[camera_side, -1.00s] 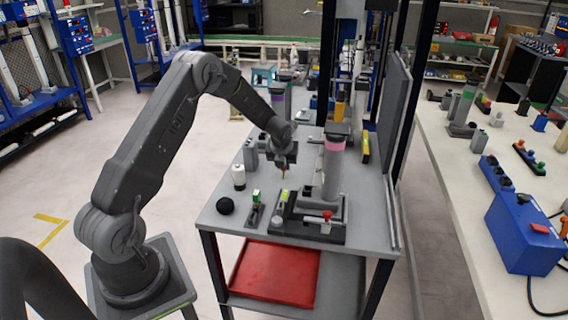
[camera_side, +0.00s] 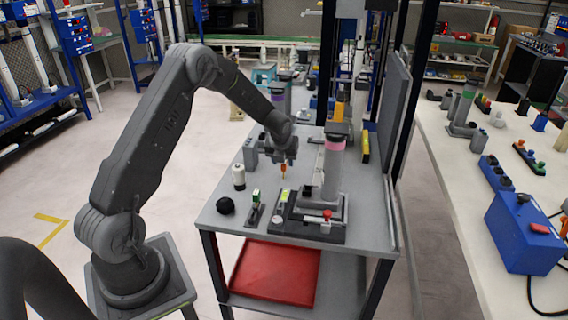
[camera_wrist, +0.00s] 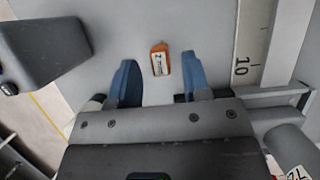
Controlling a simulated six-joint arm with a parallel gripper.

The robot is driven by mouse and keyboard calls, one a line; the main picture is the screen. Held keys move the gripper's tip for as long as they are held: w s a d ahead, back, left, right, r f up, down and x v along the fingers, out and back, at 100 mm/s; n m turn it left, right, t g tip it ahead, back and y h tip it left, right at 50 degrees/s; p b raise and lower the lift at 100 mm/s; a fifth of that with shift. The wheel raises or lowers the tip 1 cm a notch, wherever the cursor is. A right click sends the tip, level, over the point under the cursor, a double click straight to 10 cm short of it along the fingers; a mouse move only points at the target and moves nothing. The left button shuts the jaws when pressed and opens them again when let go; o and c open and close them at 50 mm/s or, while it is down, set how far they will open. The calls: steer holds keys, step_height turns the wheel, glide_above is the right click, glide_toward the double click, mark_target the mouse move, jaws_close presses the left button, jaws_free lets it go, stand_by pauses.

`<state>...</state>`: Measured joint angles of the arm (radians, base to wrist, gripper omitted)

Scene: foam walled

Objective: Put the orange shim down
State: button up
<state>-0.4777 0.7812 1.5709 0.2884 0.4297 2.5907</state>
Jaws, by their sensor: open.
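The orange shim (camera_wrist: 160,58) shows in the wrist view with a white label on its face, lying between and slightly beyond my two blue fingertips. My gripper (camera_wrist: 159,78) is open, with a clear gap on each side of the shim. In the side view my gripper (camera_side: 285,158) is over the grey table, and the small orange shim (camera_side: 284,170) shows just below it. The shim appears to rest on the grey surface, though the contact is too small to see clearly.
A black fixture (camera_side: 310,225) with a grey column (camera_side: 333,170) stands right of my gripper. A ruler strip (camera_wrist: 255,45) lies right of the shim.

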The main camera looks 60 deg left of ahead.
steer(key=s+d+r+n+t+h, duration=0.1)
steer(key=s+d+r+n, duration=0.6)
steer(key=r, duration=0.4)
steer(key=s+d+r+n, duration=0.5)
steer(key=d+r, duration=0.4)
steer(key=r, duration=0.2)
steer(key=s+d+r+n+h, duration=0.1)
steer(key=s+d+n, duration=0.4)
steer(key=s+n, duration=0.2)
steer(key=s+d+r+n+t+h, duration=0.1)
steer(key=s+d+n, duration=0.5)
steer(key=s+n, duration=0.2)
steer(key=shift+s+d, duration=0.3)
steer(key=shift+s, duration=0.85)
